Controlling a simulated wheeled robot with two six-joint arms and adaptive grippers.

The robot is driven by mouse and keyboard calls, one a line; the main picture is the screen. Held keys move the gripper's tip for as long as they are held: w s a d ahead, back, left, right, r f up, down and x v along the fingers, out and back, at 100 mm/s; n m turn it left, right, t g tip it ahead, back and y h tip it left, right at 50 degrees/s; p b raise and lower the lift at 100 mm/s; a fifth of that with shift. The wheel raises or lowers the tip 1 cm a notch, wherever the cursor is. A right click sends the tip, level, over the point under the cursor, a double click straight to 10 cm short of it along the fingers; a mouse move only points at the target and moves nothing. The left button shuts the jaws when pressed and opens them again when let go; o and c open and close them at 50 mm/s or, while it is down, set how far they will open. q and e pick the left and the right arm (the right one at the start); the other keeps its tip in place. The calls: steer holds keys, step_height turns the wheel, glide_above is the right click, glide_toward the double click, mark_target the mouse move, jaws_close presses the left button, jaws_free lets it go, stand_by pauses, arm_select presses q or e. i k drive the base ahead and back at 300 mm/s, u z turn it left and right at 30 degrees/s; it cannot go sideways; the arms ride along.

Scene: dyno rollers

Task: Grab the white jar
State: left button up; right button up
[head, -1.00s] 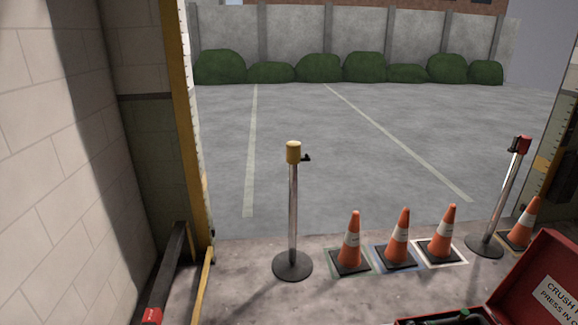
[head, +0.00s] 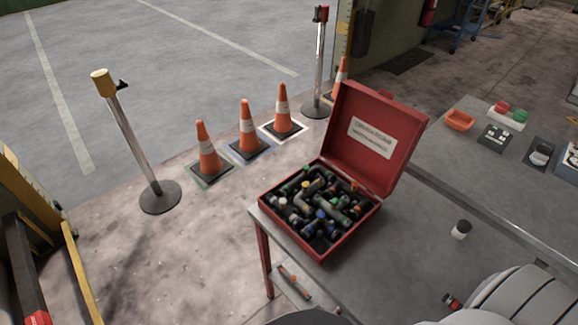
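A small white jar with a dark top (head: 460,230) stands on the grey bench top (head: 420,235) in the head view, right of the open red case. Nothing touches it, and open bench surface lies around it. Neither of my grippers can be made out in the view.
An open red case (head: 368,150) full of fittings stands left of the jar. An orange tray (head: 460,120) and several small items lie at the far right. A small red and black object (head: 452,301) lies nearer. Orange cones (head: 245,128) and posts stand on the floor beyond.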

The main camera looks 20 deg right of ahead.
mark_target(464, 226)
steer(key=z, duration=2.35)
